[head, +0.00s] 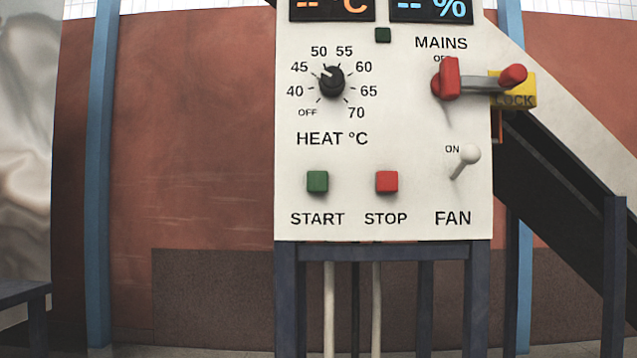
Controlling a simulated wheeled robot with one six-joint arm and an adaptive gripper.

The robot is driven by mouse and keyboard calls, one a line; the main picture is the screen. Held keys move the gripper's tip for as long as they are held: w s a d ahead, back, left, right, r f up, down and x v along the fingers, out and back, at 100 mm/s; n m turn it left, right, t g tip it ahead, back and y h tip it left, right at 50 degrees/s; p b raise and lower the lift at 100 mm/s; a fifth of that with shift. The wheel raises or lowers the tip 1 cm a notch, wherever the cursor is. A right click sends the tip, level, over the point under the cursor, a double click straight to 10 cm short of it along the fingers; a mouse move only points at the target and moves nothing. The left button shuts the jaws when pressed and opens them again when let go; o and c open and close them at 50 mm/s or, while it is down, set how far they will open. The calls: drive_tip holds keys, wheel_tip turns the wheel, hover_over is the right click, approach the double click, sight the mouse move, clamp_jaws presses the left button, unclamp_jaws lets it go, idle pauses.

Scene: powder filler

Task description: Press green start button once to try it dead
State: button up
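The green START button (317,181) is a small square on the lower left of a white control panel (400,130). It stands out from the panel face, and nothing covers it. The red STOP button (387,181) is to its right. The red MAINS handle (449,78) is at the upper right, with its lever pointing right to a red knob beside a yellow LOCK tag (514,91). The two displays (431,9) at the top show dashes. A small dark green square (383,35) below them looks unlit. My gripper is not in view.
The black HEAT knob (332,82) is left of centre. The white FAN toggle (465,159) at the lower right tilts up. The panel stands on a dark blue frame (385,250). A dark sloping chute or conveyor (560,180) runs behind it on the right. The space before the panel looks clear.

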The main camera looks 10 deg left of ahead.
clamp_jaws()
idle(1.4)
